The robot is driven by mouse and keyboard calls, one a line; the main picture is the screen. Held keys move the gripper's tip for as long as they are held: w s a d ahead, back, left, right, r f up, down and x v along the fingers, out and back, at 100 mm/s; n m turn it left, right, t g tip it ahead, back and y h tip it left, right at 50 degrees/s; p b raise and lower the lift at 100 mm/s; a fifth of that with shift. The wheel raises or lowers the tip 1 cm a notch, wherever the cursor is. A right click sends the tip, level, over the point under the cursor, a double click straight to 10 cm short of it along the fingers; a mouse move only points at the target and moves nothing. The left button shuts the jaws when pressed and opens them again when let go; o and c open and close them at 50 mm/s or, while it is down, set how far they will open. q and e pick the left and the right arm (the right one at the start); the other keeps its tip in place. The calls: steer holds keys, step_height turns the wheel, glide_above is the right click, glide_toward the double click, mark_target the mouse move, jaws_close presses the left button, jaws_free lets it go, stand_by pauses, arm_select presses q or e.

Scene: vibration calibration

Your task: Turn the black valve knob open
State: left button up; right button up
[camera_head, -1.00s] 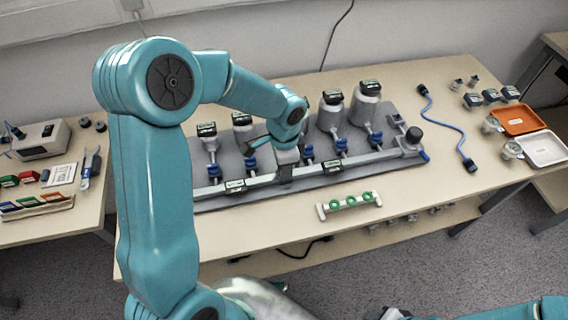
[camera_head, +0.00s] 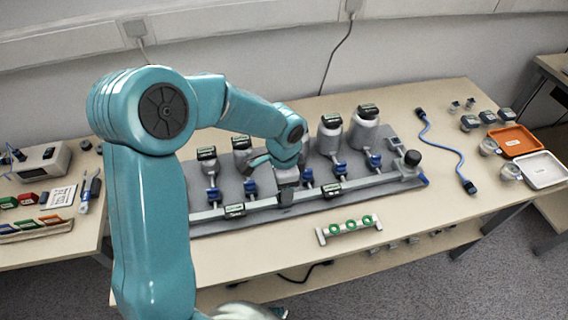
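A round black knob (camera_head: 412,157) stands at the right end of the long grey manifold bar (camera_head: 360,183) on the dark grey mat. The gripper is well to the left of the black knob.
Several grey bottles with black caps, such as one at the back (camera_head: 364,129), stand behind the bar with blue valves before them. A white rack with green rings (camera_head: 348,230) lies in front. A blue cable (camera_head: 447,148), orange tray (camera_head: 515,141) and white tray (camera_head: 543,170) are right.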

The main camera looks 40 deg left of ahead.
arm_select(q)
step_height(320, 180, up, 15)
steer(key=p, duration=0.1)
steer(key=shift+f, duration=0.2)
arm_select(e)
steer(key=shift+r, duration=0.8)
steer(key=shift+s, duration=0.1)
